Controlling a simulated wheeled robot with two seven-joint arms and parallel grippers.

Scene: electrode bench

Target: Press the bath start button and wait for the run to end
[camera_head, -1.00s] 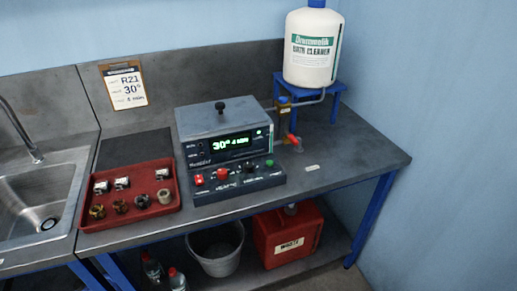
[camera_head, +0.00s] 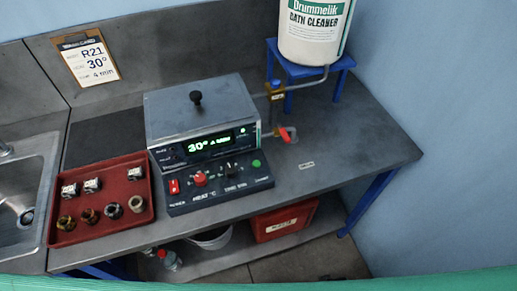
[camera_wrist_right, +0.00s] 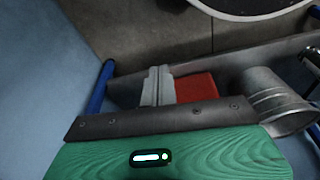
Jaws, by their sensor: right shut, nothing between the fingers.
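The bath (camera_head: 200,115) stands on the bench with its lid on and a black knob on top. Its lit display (camera_head: 209,145) reads 30° with smaller, blurred text beside it. The green button (camera_head: 257,163) is at the right end of the sloped front panel (camera_head: 220,193), and nothing touches it. My right gripper (camera_wrist_right: 158,85) shows in the right wrist view, with its pale fingers shut and empty. It is over the floor and lower shelf area, away from the panel. My left gripper is in neither view.
On the panel are a red switch (camera_head: 174,187), a red knob (camera_head: 200,179) and a black knob (camera_head: 230,170). A red tray (camera_head: 100,225) with several small parts is left of the bath. A red-handled tap (camera_head: 287,135) and the cleaner bottle (camera_head: 312,35) are to the right.

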